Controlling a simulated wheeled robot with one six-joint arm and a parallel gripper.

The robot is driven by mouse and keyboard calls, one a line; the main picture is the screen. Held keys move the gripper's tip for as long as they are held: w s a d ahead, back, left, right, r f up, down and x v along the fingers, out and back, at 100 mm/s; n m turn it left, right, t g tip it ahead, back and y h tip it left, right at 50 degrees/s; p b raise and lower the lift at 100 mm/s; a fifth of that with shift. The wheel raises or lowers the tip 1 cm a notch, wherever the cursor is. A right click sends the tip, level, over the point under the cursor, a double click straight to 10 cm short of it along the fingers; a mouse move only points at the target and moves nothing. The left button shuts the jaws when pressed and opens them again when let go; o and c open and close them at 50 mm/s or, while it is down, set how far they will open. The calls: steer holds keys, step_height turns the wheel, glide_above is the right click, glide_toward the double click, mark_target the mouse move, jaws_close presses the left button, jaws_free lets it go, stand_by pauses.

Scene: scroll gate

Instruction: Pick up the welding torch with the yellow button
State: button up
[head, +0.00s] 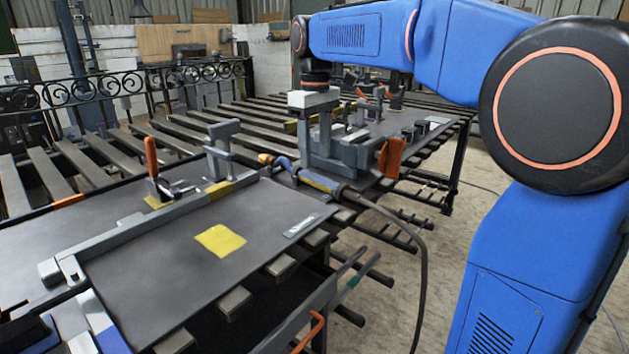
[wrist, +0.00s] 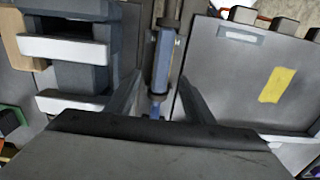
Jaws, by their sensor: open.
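A welding torch (head: 318,182) with a blue-grey handle and a small yellow patch lies near the far right end of the dark plate, its cable trailing toward the viewer. In the wrist view its blue handle (wrist: 160,65) runs upright in the picture; I cannot make out a yellow button there. My gripper (head: 313,158) is above the torch and open. In the wrist view the fingers of my gripper (wrist: 160,100) stand on either side of the handle with gaps showing. The lower end of the torch is partly hidden by my gripper body.
A grey stepped block (wrist: 65,75) with white faces stands close left of the torch in the wrist view. A dark plate (head: 130,270) bears a yellow square (head: 220,240), a grey bar and an orange-handled clamp (head: 151,160). An orange piece (head: 391,157) stands right of the torch.

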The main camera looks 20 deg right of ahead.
mark_target(315, 175)
steer(key=shift+s+a+f, duration=0.1)
steer(key=shift+f, duration=2.75)
jaws_close()
